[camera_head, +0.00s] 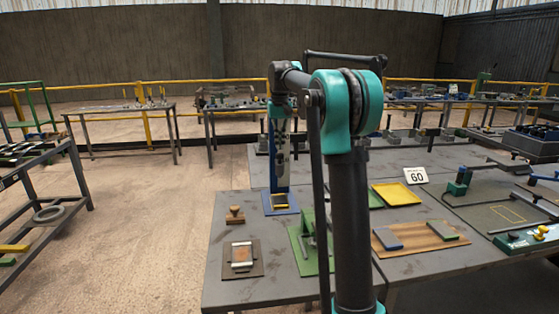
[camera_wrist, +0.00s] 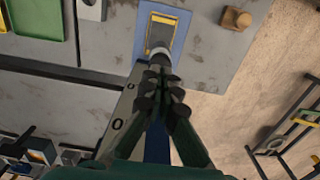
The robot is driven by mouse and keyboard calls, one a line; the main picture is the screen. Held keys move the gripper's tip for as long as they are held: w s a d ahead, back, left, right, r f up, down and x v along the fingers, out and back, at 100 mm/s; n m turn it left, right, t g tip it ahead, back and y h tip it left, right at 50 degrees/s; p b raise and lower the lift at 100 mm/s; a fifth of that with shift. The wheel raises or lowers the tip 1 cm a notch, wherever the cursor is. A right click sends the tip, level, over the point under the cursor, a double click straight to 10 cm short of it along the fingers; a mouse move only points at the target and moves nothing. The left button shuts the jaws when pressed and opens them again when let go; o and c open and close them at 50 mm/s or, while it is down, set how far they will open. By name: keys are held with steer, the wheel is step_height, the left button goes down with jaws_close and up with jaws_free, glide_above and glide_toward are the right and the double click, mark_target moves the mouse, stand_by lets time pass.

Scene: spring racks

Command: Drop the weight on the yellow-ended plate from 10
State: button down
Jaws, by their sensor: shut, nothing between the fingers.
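The drop stand has a blue base (camera_head: 282,209) and a tall blue upright (camera_head: 279,165) in the head view. A yellow-ended plate (camera_head: 280,201) lies on the base; its yellow edges also show in the wrist view (camera_wrist: 163,33). In the wrist view a pale scale strip (camera_wrist: 121,122) with a black "0" runs beside my gripper (camera_wrist: 160,72). My gripper's fingers are shut, above the stand and pointing down. A grey rounded piece (camera_wrist: 162,53), perhaps the weight, shows just past the fingertips; I cannot tell whether they touch.
A wooden stamp-like block (camera_head: 235,215) stands left of the base. A brown board with a metal plate (camera_head: 242,258) lies nearer. A green fixture (camera_head: 310,245), a yellow tray (camera_head: 396,194) and a "60" sign (camera_head: 416,175) are right. Open floor lies left of the table.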

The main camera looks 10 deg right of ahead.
mark_target(279, 163)
steer(key=shift+f, duration=1.4)
